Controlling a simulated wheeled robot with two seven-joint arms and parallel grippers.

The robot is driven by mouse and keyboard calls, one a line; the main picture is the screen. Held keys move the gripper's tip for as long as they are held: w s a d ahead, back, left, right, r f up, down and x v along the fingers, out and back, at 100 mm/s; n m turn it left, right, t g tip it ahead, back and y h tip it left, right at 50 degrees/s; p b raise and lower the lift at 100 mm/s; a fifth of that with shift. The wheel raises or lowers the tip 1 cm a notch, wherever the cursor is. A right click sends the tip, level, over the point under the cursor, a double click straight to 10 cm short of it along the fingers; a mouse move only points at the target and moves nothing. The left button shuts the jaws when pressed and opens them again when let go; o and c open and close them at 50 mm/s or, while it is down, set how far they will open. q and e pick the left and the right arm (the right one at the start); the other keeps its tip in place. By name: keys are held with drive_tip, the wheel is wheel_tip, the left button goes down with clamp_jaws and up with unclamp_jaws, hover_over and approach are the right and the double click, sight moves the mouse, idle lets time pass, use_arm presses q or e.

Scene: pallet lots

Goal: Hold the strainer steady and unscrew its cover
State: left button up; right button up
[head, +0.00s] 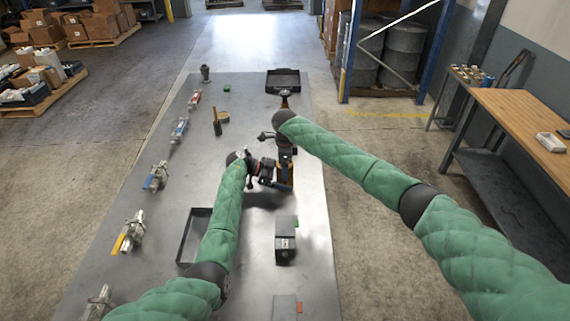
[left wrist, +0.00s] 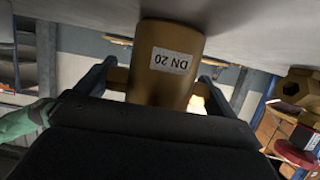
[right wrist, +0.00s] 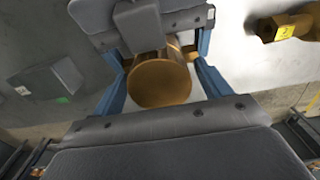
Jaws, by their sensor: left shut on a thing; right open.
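The brass strainer (head: 286,171) is mostly hidden by my grippers in the head view. In the left wrist view its brass body (left wrist: 172,62) carries a white "DN 20" label. My left gripper (head: 281,183) is shut on the strainer; its blue fingers stand on both sides of the brass. The round brass cover (right wrist: 158,83) faces the right wrist camera. My right gripper (head: 285,151) is open, with one blue finger on each side of the cover and visible gaps between. The left gripper's grey housing shows just behind the cover in the right wrist view.
A row of valves (head: 131,233) lines the table's left side. An empty dark tray (head: 193,238) lies left of my left arm, and another black tray (head: 283,77) is at the far end. A dark grey box (head: 286,245) stands nearer me. Bare table lies left of the grippers.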

drive_tip(key=c, duration=1)
drive_tip(key=n, duration=0.6)
drive_tip(key=shift+n, duration=0.4)
drive_tip(key=o, duration=1.1)
